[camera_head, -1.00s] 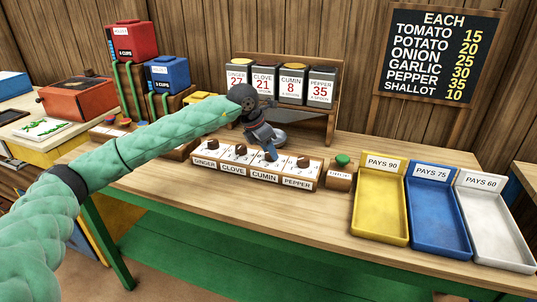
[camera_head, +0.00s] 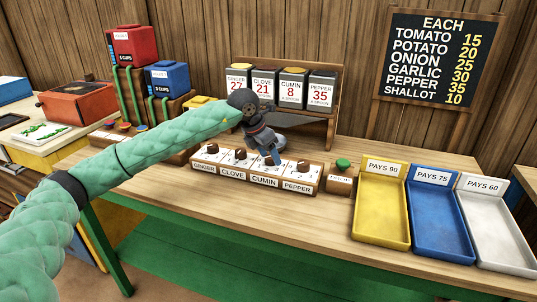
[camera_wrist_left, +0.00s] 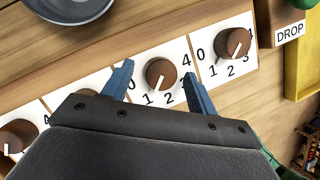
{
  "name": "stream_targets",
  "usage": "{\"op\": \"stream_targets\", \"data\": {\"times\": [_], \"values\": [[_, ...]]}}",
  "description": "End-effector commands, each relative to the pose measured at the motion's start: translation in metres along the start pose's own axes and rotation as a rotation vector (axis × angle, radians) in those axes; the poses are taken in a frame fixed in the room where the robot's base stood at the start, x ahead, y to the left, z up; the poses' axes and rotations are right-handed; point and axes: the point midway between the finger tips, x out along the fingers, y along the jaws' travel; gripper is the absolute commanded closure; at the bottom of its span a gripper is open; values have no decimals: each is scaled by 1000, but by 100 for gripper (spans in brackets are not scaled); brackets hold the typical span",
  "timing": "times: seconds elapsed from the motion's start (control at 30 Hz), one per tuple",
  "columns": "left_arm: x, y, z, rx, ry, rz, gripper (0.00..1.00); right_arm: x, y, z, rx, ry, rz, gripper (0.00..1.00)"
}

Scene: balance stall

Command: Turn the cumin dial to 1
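The cumin dial (camera_wrist_left: 160,74) is a round brown knob with a white pointer on a white number plate, second from the right in the dial row. In the left wrist view its pointer is directed down and slightly left, between 1 and 2. My left gripper (camera_wrist_left: 158,85) is open, with one blue finger on each side of the dial; I see gaps between fingers and knob. In the head view the left gripper (camera_head: 273,158) is over the CUMIN label (camera_head: 264,182) and hides most of that dial. My right gripper is in neither view.
The pepper dial (camera_wrist_left: 234,43) is close on the right of the fingers. A green-topped DROP button (camera_head: 342,164) and yellow, blue and white trays are farther right. A metal pan (camera_wrist_left: 68,5) is behind the dials, below the spice dispensers (camera_head: 292,88). The table front is clear.

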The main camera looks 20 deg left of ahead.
Motion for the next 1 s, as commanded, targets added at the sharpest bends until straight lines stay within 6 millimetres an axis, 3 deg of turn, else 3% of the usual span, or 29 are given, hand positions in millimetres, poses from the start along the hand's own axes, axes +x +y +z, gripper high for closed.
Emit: {"op": "stream_targets", "data": {"times": [0.37, 0.8, 1.0], "values": [[-9, 0, 0, 0, -1, 0, 42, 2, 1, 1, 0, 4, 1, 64], [-70, 0, 0, 0, -2, 1, 42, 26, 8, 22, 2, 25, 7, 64], [-78, 0, 0, 0, 1, 0, 42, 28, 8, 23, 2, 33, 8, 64]]}}
